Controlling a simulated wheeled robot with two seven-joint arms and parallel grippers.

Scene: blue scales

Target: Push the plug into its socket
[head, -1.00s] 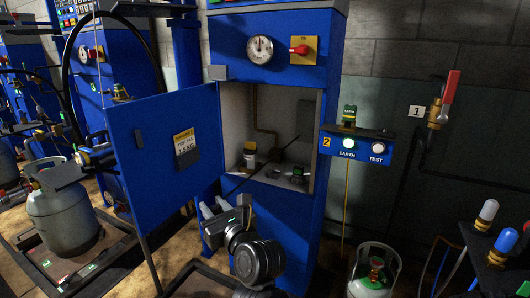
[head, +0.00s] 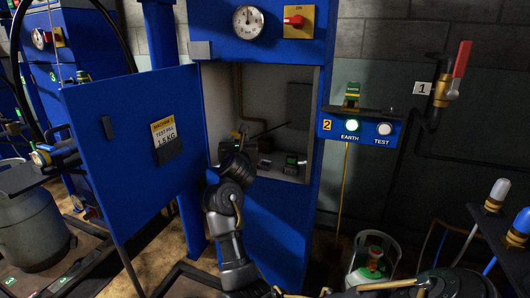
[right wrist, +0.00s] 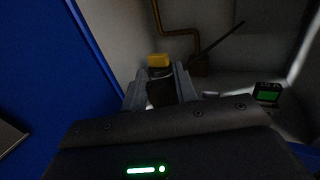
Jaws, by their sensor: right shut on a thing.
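My right gripper (head: 242,134) reaches into the open blue cabinet from below, at the left of its recess. In the right wrist view its two grey fingers (right wrist: 160,84) are on either side of a dark piece with a yellow top, which I take to be the plug (right wrist: 159,62). The gripper is shut on it. The plug stands close to the recess's back wall, near a brown pipe. I cannot make out the socket; the gripper body hides what lies below the plug. I do not see my left gripper for certain.
The cabinet door (head: 130,140) stands open at the left. A small device with a green screen (head: 291,159) sits at the recess's right; it also shows in the right wrist view (right wrist: 268,95). A thin dark rod (head: 268,130) slants across. An EARTH/TEST panel (head: 360,129) is right.

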